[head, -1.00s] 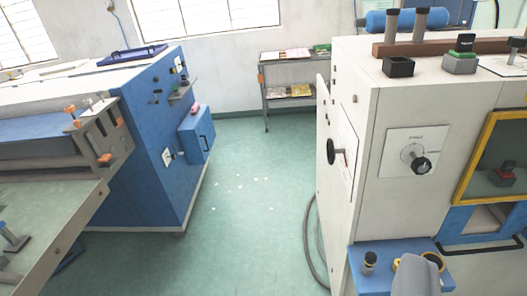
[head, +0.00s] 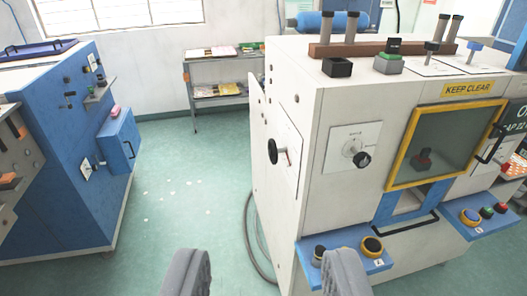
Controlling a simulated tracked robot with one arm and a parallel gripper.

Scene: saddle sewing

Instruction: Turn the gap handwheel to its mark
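A white machine (head: 318,205) stands at the right. On its left side a black handwheel (head: 273,151) sits on a white plate with a small red mark (head: 285,149). On its front a white plate (head: 342,135) carries a round dial with a black knob (head: 362,159). The lettering on this plate is too small to read, and I cannot tell which control is the gap handwheel. My gripper (head: 266,275) shows as two grey fingers at the bottom edge. They are wide apart, with nothing between them, and touch neither control.
A blue shelf (head: 377,265) with buttons juts from the machine's front, near the right finger. A yellow-framed window (head: 398,150) is beside the front plate. A cable (head: 250,240) loops on the floor by the machine. A blue machine (head: 60,190) stands left; green floor (head: 180,180) lies open between.

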